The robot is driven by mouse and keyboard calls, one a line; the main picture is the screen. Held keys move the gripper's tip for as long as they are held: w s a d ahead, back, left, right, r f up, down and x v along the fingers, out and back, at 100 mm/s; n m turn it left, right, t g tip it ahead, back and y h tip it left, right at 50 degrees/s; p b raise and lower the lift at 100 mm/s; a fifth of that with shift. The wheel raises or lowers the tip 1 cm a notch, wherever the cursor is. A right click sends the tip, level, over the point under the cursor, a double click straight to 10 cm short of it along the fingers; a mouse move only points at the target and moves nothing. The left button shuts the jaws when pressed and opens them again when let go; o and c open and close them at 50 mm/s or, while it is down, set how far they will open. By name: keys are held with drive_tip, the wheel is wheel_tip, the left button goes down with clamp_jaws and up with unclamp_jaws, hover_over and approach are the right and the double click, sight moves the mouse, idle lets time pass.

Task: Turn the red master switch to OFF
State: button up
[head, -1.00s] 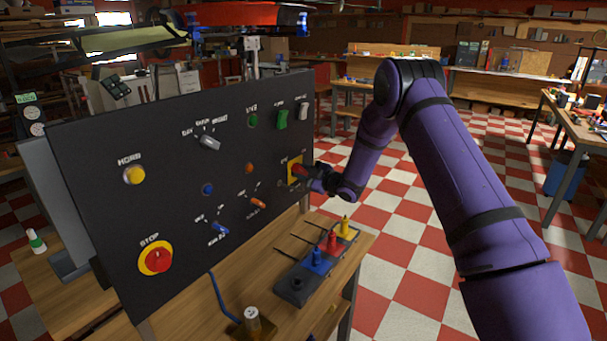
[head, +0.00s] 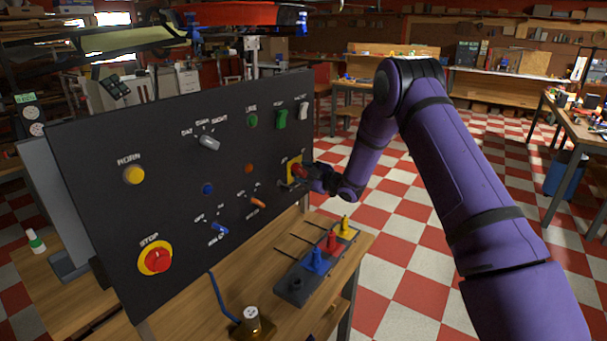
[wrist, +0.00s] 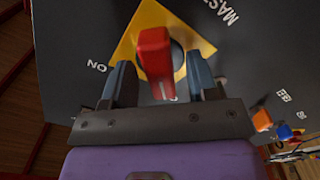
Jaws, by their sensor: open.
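The red master switch handle (wrist: 155,55) stands out from a round dark mount on a yellow diamond-shaped plate (wrist: 185,30) in the wrist view. My gripper (wrist: 161,80) is open, with one blue-grey finger on each side of the handle. A gap shows on the right side; on the left the finger is close, and I cannot tell if it touches. In the head view the switch (head: 298,170) is near the panel's right edge, partly hidden by my gripper (head: 292,182).
A lever box (head: 292,290) stands on the bench below.

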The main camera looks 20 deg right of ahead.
drive_tip(key=v, duration=1)
drive_tip(key=shift+s+d, duration=0.2)
wheel_tip(320, 180, up, 14)
drive_tip(key=s+d+m+h, duration=0.2)
drive_tip(key=m+h, duration=0.2)
drive_tip(key=h, duration=0.2)
drive_tip(key=s+d+r+m+g+h, duration=0.1)
drive_tip(key=s+d+r+m+h, duration=0.1)
drive_tip(key=s+r+m+h, duration=0.65)
drive_tip(key=s+a+r+m+g+y, duration=0.1)
drive_tip(key=s+a+r+m+g, duration=0.1)
drive_tip(key=s, duration=1.7)
drive_tip(key=s+a+r+m+g+y, duration=0.1)
drive_tip(key=s+g, duration=0.4)
drive_tip(key=s, duration=1.4)
drive_tip(key=shift+a+r+m+y, duration=0.35)
drive_tip(key=shift+a+r+m, duration=0.35)
drive_tip(key=shift+m, duration=0.25)
